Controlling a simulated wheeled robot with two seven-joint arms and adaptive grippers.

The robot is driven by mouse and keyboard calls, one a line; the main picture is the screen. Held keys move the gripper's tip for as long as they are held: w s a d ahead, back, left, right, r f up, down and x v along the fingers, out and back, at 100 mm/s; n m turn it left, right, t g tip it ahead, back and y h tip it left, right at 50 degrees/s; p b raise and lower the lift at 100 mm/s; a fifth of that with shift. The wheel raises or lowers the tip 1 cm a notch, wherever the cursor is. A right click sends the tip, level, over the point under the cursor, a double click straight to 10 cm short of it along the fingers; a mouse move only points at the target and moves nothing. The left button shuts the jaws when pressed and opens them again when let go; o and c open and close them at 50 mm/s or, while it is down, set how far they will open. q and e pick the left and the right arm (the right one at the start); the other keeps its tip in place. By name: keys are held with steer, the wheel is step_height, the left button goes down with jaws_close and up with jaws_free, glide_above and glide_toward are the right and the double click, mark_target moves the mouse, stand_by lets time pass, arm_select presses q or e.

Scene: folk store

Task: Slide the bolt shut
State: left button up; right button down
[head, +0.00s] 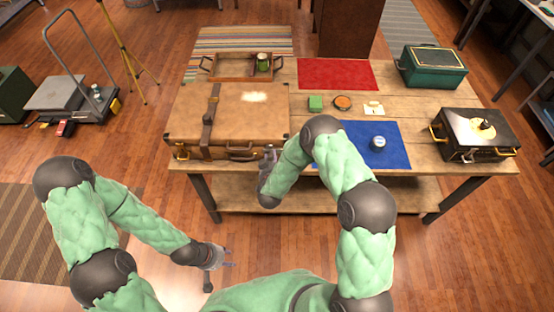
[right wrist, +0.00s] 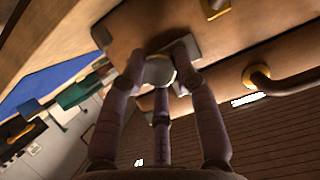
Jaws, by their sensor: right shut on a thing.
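The brown leather suitcase (head: 248,127) lies closed on the left half of the table. In the right wrist view, a grey metal plate (right wrist: 186,48) with a round pale knob (right wrist: 158,71) is on the case's brown front; I take this to be the bolt. My right gripper (head: 268,160) is at the case's front right corner. In the right wrist view, the fingers of my right gripper (right wrist: 160,85) are closed around the knob. How far the bolt is slid cannot be told. My left gripper (head: 228,257) hangs empty over the floor, fingers apart.
The case's handle (right wrist: 272,82) and a brass clasp (right wrist: 215,8) are close to my right fingers. A blue mat (head: 390,155) with a small round jar (head: 378,143) lies to the right. A black box (head: 475,133) stands at the table's right end.

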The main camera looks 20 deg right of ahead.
steer(key=shift+w+a+r, duration=0.2)
steer(key=shift+w+a, duration=0.15)
steer(key=shift+a, duration=0.25)
steer(key=c, duration=1)
jaws_free()
steer(key=shift+o, duration=0.3)
steer(key=shift+a, duration=0.1)
steer(key=shift+f, duration=0.1)
